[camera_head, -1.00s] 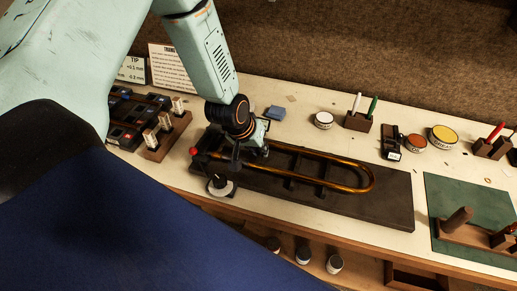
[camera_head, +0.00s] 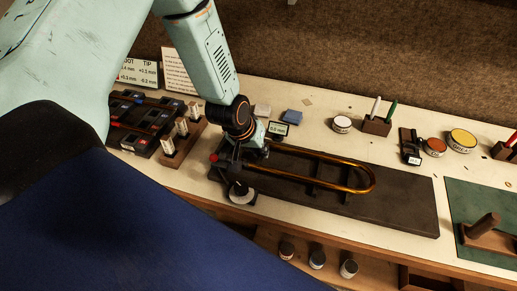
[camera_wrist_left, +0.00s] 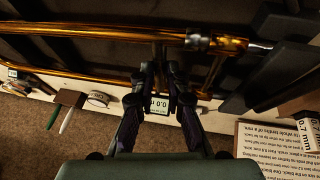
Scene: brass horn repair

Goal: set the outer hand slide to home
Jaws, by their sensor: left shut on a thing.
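The outer hand slide (camera_head: 345,162) is a long brass U-shaped tube on the dark board (camera_head: 405,215), its bend toward the right. My left gripper (camera_head: 254,150) is at the slide's left part, seen from behind in the head view. In the left wrist view my left gripper (camera_wrist_left: 160,72) is shut on the slide near a crosspiece, between the two brass tubes (camera_wrist_left: 110,29). The exact contact is dark. A small readout (camera_head: 278,128) stands just behind the gripper; its digits look like 0.0. My right gripper is not in view.
A red knob (camera_head: 213,157) and a round black-and-white piece (camera_head: 241,192) sit at the board's left end. Tins (camera_head: 462,140) and a pen holder (camera_head: 375,125) stand behind. A green mat (camera_head: 465,265) lies right.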

